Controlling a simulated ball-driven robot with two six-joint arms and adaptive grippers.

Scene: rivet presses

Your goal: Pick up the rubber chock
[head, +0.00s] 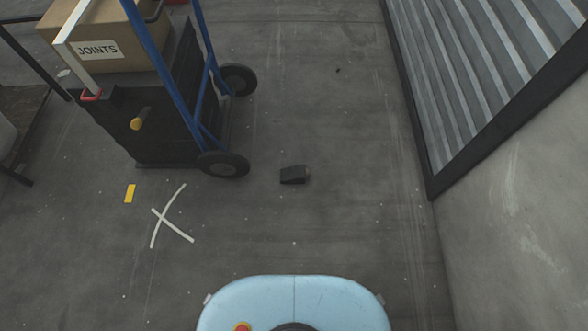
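The rubber chock (293,175) is a small dark wedge-shaped block. It lies on the grey concrete floor near the middle of the head view, to the right of the hand truck's near wheel and apart from it. Neither of my grippers shows in the head view, so nothing is seen touching the chock.
A blue hand truck (172,75) with black wheels (223,164) stands at the upper left by a black case and a box labelled JOINTS (110,45). A white tape cross (171,218) marks the floor. A ribbed shutter (480,70) and wall (520,220) bound the right. Floor around the chock is clear.

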